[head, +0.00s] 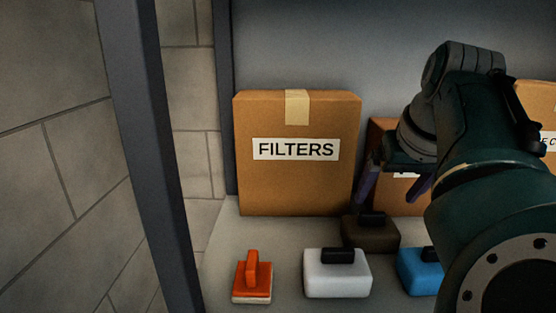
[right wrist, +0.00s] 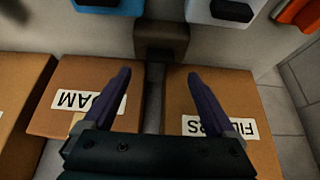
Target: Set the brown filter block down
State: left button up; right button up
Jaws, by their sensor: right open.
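The brown filter block (head: 367,236) with a black handle stands upright on the pale shelf, in front of the gap between two cardboard boxes. It also shows at the top middle of the right wrist view (right wrist: 160,42). My right gripper (head: 392,186) is open and empty, above the block in the head view. In the right wrist view its two purple fingers (right wrist: 158,75) are spread apart, pointing towards the block, with none of it between them. My left gripper is in neither view.
A tall FILTERS box (head: 298,190) stands behind the block; a FOAM box (right wrist: 80,112) is beside it. In front are an orange brush (head: 252,282), a white block (head: 337,280) and a blue block (head: 416,277). A dark post (head: 155,150) rises at left.

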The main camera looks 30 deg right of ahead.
jog(key=v, duration=0.4)
jog(key=shift+s+r, duration=0.1)
jog(key=shift+s, duration=0.05)
